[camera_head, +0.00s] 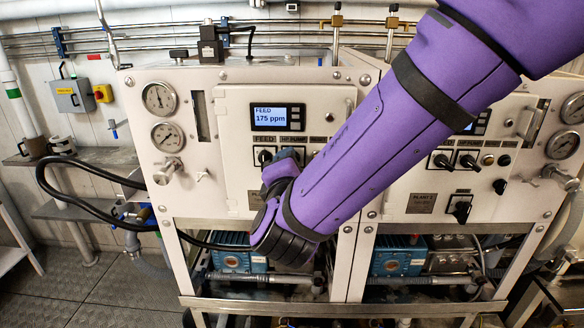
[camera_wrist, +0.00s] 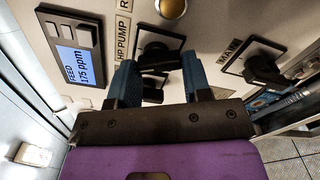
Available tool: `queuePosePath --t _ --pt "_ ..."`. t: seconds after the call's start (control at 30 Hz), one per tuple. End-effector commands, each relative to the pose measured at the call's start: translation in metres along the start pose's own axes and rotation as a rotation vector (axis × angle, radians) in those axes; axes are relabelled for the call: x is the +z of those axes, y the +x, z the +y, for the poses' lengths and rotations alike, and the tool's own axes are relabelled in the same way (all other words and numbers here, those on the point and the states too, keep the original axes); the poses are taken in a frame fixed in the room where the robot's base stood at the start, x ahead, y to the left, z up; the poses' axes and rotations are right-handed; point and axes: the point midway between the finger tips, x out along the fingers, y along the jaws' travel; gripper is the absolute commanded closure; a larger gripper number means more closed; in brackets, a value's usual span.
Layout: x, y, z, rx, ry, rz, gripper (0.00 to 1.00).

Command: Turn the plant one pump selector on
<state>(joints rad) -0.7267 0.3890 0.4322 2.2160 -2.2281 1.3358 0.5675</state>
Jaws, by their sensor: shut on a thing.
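The pump selector (camera_wrist: 158,58) is a black knob on a square plate beside the HP PUMP label (camera_wrist: 122,38). In the wrist view my gripper (camera_wrist: 159,62) has a blue finger on each side of the knob and is shut on its handle. In the head view my gripper (camera_head: 284,160) is against the left cabinet's front, below the display (camera_head: 278,117) reading FEED 175 ppm. My fingers and purple arm hide the HP pump selector there. The exact angle of the handle is hard to tell.
The black FEED selector (camera_head: 264,157) is close to the left of my fingers. The MAIN selector (camera_wrist: 264,70) is also near. The PLANT 2 cabinet (camera_head: 422,203) with similar selectors stands at right. Gauges (camera_head: 159,98) and a valve handle are at left.

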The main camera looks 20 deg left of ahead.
Motion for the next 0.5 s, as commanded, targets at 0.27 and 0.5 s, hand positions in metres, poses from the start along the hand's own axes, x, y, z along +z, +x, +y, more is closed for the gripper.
queuePosePath --t 0.27,0.5 --pt "-0.0005 0.0004 0.0008 -0.001 0.234 0.0 0.79" --pt "-0.001 0.0001 0.0016 -0.001 0.378 0.001 0.79"
